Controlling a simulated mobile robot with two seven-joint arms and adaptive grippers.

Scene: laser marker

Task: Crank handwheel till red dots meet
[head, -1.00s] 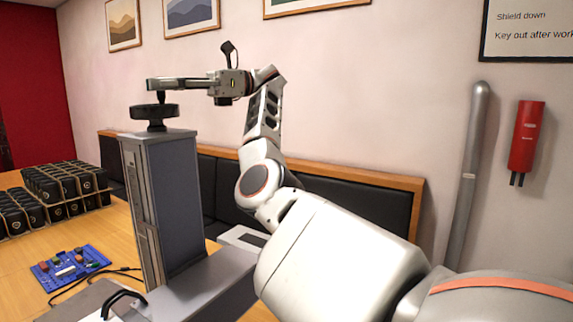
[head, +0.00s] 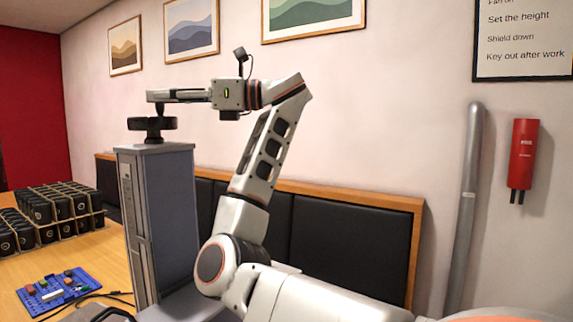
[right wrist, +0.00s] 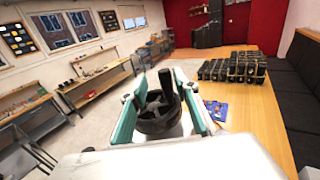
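The black handwheel (head: 152,124) lies flat on top of the grey column (head: 165,205) of the marker. It also shows in the right wrist view (right wrist: 158,118), with its upright crank handle (right wrist: 167,82). My right gripper (head: 154,96) is above the wheel rim, with the handle below and between its fingers. In the right wrist view the gripper's teal-padded fingers (right wrist: 162,94) are spread, one on each side of the handle, with gaps visible. I cannot see the red dots. My left gripper is not in view.
A padded bench (head: 345,250) runs along the wall. Air around the wheel is clear.

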